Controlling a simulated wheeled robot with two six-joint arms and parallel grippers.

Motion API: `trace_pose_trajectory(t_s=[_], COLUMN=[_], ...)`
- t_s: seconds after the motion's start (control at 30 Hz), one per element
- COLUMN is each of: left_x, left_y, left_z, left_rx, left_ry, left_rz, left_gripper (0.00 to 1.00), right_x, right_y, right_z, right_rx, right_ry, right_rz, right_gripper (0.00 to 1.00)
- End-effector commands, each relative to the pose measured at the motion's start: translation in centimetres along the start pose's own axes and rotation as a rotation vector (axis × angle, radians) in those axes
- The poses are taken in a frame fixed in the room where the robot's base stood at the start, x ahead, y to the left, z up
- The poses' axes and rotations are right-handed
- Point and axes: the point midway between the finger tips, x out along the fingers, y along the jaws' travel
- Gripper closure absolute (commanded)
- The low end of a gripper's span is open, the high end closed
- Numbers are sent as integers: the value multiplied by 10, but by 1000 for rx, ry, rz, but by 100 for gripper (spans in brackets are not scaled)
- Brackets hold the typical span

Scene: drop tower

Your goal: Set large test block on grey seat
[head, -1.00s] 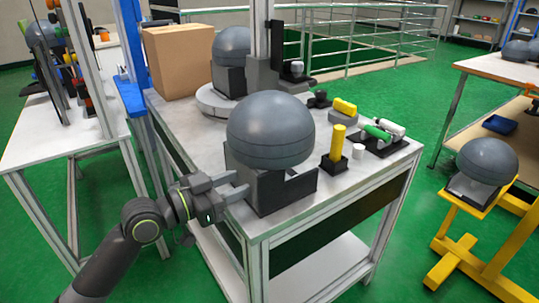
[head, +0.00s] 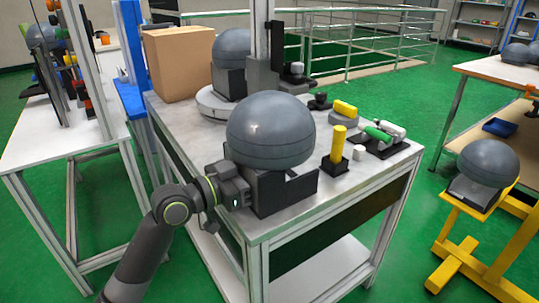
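A large grey dome-shaped block (head: 270,130) rests on an angular dark-grey and black holder (head: 288,193) at the near corner of the table. My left gripper (head: 250,188) is at the holder's left side, below the dome. Its fingertips are hard to make out against the holder, so I cannot tell whether they grip it. A similar grey dome (head: 231,46) sits at the back of the table by the post. Another grey dome (head: 488,160) sits on a yellow stand at the right. I cannot tell which piece is the grey seat. My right gripper is not in view.
On the metal table, a yellow upright piece (head: 338,143) stands in a black socket, with a yellow piece (head: 345,107) on a grey base and a black tray (head: 382,142) of cylinders nearby. A cardboard box (head: 178,62) stands behind. The table's front strip is bare.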

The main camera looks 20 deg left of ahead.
Motion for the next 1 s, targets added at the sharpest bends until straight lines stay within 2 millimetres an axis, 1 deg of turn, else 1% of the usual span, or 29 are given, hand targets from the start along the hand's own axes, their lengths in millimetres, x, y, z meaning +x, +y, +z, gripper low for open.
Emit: trace_pose_trajectory(t_s=[0.03,0.2,0.27,1.0], left_x=[0,0,0,0], left_y=[0,0,0,0], left_z=[0,0,0,0], left_rx=[0,0,0,0], left_ry=[0,0,0,0], left_rz=[0,0,0,0], left_gripper=[71,93,100,100], right_x=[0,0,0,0], right_y=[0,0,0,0], right_z=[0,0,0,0], right_rx=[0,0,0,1], right_ry=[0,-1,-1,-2], right_rz=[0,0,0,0], right_gripper=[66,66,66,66])
